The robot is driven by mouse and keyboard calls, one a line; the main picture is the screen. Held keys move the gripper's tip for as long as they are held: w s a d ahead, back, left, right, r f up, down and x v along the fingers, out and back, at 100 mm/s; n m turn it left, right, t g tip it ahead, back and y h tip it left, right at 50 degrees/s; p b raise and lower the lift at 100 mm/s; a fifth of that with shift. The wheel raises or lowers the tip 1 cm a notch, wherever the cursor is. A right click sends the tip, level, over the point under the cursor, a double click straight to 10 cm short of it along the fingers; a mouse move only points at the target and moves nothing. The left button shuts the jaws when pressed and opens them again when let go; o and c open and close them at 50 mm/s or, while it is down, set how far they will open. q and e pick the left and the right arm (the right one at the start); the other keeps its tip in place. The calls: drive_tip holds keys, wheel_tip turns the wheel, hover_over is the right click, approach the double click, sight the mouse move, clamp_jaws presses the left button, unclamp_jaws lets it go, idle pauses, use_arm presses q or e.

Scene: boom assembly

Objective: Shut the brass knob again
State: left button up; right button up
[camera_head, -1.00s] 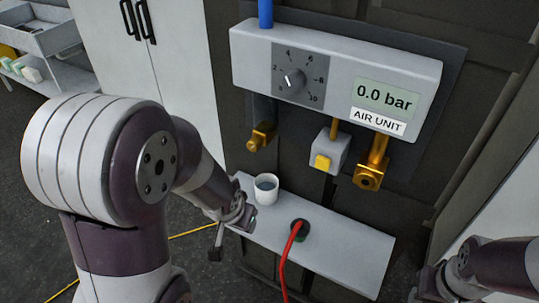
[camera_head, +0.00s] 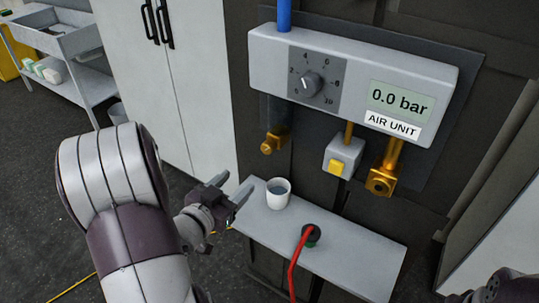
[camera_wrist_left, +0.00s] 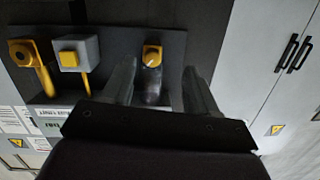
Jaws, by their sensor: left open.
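The brass knob (camera_head: 277,141) sticks out below the left end of the air unit (camera_head: 300,75), whose display reads 0.0 bar. It also shows in the left wrist view (camera_wrist_left: 152,55), upside down, in the gap between my finger tips. My left gripper (camera_head: 236,188) is open and empty. In the head view it is below and left of the knob, apart from it, with its fingers pointing toward the unit. Only part of my right arm shows at the lower right corner; its gripper is out of view.
A grey shelf (camera_head: 340,250) below the unit carries a white cup (camera_head: 278,194) and a dark fitting with a red hose (camera_head: 296,262). A yellow button box (camera_head: 341,158) and a larger brass fitting (camera_head: 383,178) hang right of the knob. A white cabinet (camera_head: 185,80) stands at left.

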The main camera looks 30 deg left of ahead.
sight(265, 150)
use_arm(q)
drive_tip(key=shift+t+h, duration=0.4)
drive_tip(key=shift+t, duration=0.4)
drive_tip(key=w, duration=0.3)
drive_tip(key=w+d+r+p, duration=0.1)
drive_tip(key=w, duration=0.7)
drive_tip(key=shift+w+d+r+p, duration=0.2)
drive_tip(key=shift+r+p, duration=0.1)
drive_tip(key=shift+r, duration=0.1)
drive_tip(key=c, duration=1)
